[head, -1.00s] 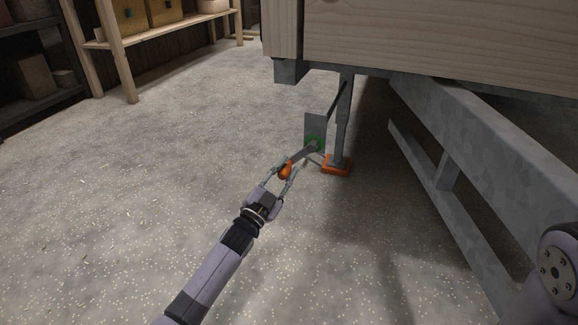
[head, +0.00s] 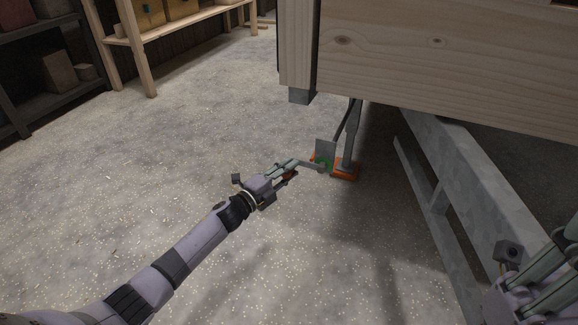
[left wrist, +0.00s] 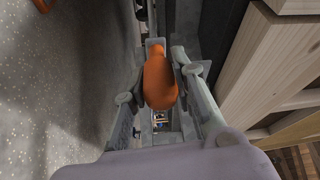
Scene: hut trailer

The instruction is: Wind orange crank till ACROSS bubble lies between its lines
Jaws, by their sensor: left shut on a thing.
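My left gripper (head: 286,171) is shut on the orange crank handle (left wrist: 160,82). In the left wrist view the handle sits between the two fingers. In the head view the handle is mostly hidden by the fingers. The grey crank arm (head: 311,166) runs right from the grip to a hub with a green mark (head: 323,160), beside a grey plate (head: 326,148) at the trailer leg (head: 350,140). The ACROSS bubble and its lines are not visible in any view. My right gripper (head: 555,272) shows partly at the lower right, apart from the crank; its opening is unclear.
The wooden trailer body (head: 430,60) overhangs the leg, which stands on an orange foot (head: 346,175). A grey metal beam (head: 465,170) slopes down on the right. The speckled floor (head: 180,160) is clear on the left. Wooden shelving (head: 150,40) stands at the back left.

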